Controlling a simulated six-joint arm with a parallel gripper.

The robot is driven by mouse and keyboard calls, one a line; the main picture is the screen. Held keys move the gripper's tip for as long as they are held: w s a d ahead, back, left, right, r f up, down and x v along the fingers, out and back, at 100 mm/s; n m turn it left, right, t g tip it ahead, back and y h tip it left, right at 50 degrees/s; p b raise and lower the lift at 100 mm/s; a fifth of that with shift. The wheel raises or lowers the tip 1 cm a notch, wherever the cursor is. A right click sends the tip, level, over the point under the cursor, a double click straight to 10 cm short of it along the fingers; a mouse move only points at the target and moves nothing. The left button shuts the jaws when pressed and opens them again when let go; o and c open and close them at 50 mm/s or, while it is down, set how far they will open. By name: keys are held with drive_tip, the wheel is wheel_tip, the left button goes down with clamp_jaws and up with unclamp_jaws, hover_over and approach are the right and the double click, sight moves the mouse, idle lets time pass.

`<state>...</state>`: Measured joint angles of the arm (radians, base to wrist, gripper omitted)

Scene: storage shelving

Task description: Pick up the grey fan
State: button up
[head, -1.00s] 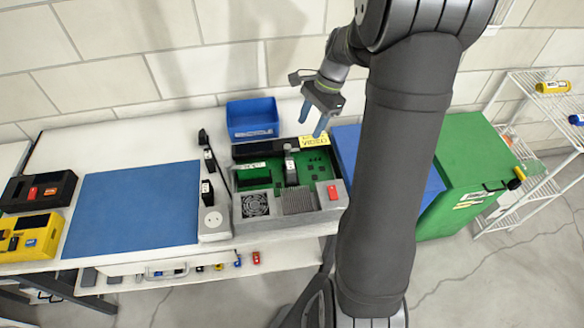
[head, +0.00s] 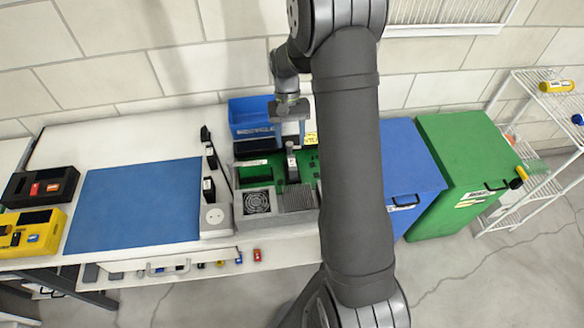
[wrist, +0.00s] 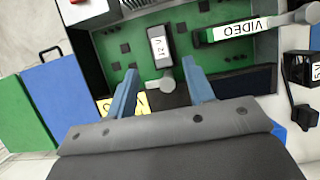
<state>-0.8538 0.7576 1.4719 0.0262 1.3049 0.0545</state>
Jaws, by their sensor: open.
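The grey fan (head: 256,202) is a square, grilled unit at the front left of the open grey case (head: 282,220) on the bench, in the head view. I cannot make it out in the wrist view. My gripper (head: 289,124) is above the back part of the case, behind the fan and a little to its right. In the wrist view its two blue fingers (wrist: 159,68) are spread apart with nothing between them. A grey block labelled 12 V (wrist: 160,46) and the green board (wrist: 121,48) lie beyond the fingertips.
A blue recycle bin (head: 249,112) stands behind the case. A VIDEO card (wrist: 243,31) sits on the board. A white socket unit (head: 215,219) and black adapters stand left of the case. The blue mat (head: 135,205) is bare. Blue and green bins stand to the right.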

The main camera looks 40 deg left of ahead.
sight(292, 162)
drive_tip(key=x, duration=0.9)
drive_tip(key=shift+c, duration=0.5)
clamp_jaws()
